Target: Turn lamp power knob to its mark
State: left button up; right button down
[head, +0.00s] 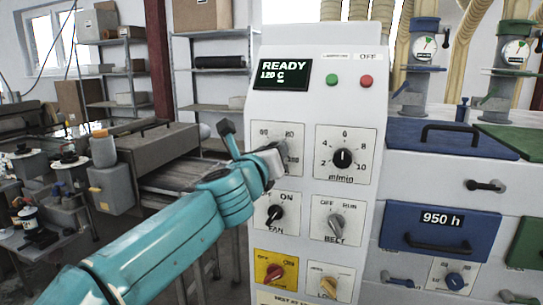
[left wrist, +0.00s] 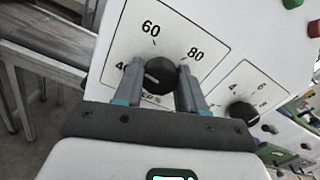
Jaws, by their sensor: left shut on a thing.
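The lamp power knob (left wrist: 160,75) is black and round, on a white square dial plate (left wrist: 180,35) with the numbers 40, 60 and 80 visible. Its pale pointer line lies on the left side of the knob, toward the 40. My left gripper (left wrist: 160,90) is shut on the knob, one finger on each side. In the head view my left gripper (head: 272,160) covers most of the dial plate (head: 296,142) and hides the knob. Part of the plate's lower lettering is hidden by the gripper. My right gripper is not in view.
The m/min knob (head: 343,159) is close to the right. Below are the FAN knob (head: 275,213), BELT knob (head: 336,224), a red knob on yellow (head: 274,273) and an orange knob (head: 328,287). A display (head: 283,75) reads READY, 120 C, beside green (head: 332,80) and red (head: 367,82) buttons.

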pick_arm(q)
jog(key=shift+f+n+b, duration=0.2)
jog(key=shift+n+b, duration=0.2)
jog(key=shift+n, duration=1.65)
jog(key=shift+f+n+b, duration=0.15)
jog(key=shift+n+b, duration=0.25)
jog(key=shift+n, duration=1.65)
jog(key=shift+r, duration=0.1)
jog(key=o, duration=1.1)
jog(key=shift+c, duration=0.2)
jog(key=shift+r, duration=0.1)
